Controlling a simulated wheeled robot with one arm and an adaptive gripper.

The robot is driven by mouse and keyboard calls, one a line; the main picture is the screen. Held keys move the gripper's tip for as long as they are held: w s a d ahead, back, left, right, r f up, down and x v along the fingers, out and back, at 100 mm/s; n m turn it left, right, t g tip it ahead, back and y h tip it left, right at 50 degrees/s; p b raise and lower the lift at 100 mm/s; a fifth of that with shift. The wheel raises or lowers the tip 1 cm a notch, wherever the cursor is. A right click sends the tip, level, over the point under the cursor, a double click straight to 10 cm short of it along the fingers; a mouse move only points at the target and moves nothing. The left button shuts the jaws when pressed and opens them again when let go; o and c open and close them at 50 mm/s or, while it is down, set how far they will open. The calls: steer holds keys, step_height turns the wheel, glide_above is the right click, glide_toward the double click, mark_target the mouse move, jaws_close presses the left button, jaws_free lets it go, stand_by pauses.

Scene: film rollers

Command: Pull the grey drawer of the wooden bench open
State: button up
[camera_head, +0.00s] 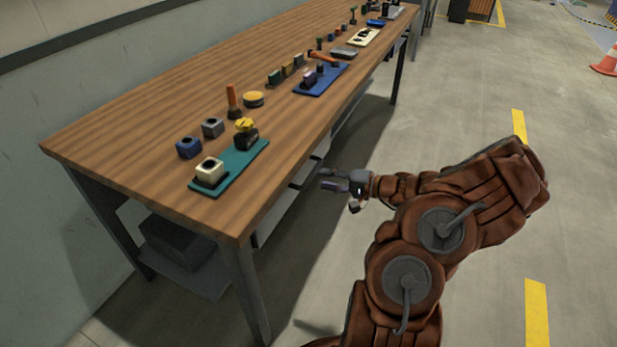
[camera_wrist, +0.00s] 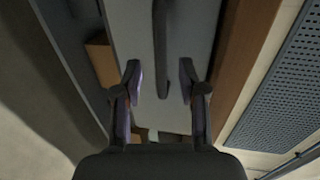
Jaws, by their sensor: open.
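The wooden bench (camera_head: 120,150) runs away from me along the wall, with a brown top and dark legs. Its grey drawer (camera_head: 322,150) is below the front edge, mostly hidden by the top in the head view. In the wrist view the grey drawer front (camera_wrist: 135,30) fills the upper middle, with a dark bar handle (camera_wrist: 161,40) on it. My gripper (camera_head: 328,181) is beside the bench front, near the handle. In the wrist view my gripper (camera_wrist: 160,78) is open, its fingers on either side of the handle's line.
A green mat (camera_head: 232,168) with small blocks lies on the bench top, and a blue mat (camera_head: 321,80) lies farther back. A dark box (camera_head: 178,245) sits on the lower shelf. The floor right of the bench is clear, with an orange cone (camera_head: 606,63) far off.

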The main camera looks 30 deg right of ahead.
mark_target(311, 175)
steer(key=shift+x, duration=3)
jaws_close()
